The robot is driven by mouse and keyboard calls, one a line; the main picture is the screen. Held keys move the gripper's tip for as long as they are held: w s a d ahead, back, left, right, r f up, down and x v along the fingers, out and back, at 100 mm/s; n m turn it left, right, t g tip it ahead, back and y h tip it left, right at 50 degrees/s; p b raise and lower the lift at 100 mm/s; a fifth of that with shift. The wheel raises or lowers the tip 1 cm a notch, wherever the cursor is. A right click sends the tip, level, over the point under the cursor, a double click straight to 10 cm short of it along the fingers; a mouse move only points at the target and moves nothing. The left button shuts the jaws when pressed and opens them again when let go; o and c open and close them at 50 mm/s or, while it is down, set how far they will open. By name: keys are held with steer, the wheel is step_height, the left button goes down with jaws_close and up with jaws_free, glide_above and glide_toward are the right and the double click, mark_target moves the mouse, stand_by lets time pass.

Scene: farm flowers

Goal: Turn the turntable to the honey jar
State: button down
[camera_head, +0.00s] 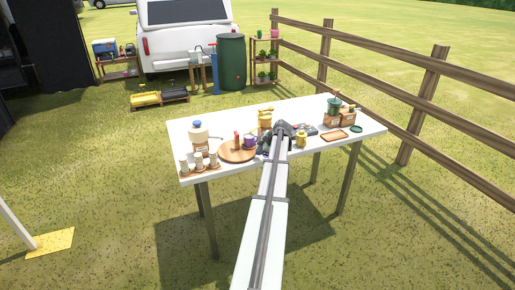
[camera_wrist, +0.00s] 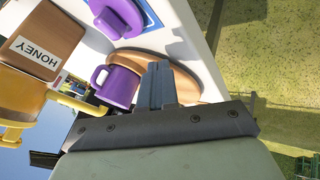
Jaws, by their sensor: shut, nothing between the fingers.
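The turntable is a round wooden disc (camera_head: 232,156) lying on the white table, left of my gripper (camera_head: 279,128). A purple mug (camera_head: 249,142) and a small reddish-brown upright item (camera_head: 237,139) appear on or at the disc. In the wrist view the disc (camera_wrist: 208,87) shows behind my shut, empty fingers (camera_wrist: 160,68), with the purple mug (camera_wrist: 117,86) beside them. I cannot tell whether the fingers touch the disc. A wooden block labelled HONEY (camera_wrist: 47,38) shows there at the left, beside a yellow item (camera_wrist: 20,97). Which object is the honey jar is unclear.
A small yellow jar (camera_head: 301,139) stands right of my gripper, and a yellow object (camera_head: 265,118) stands behind it. Small jars on a wooden tray (camera_head: 200,170) sit at the table's front left. Wooden boxes (camera_head: 346,116) and a shallow tray (camera_head: 334,135) are at the right.

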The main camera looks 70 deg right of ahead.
steer(key=d+v, duration=0.2)
steer(key=v, duration=0.8)
steer(key=shift+s+a, duration=0.2)
steer(key=shift+a, duration=0.1)
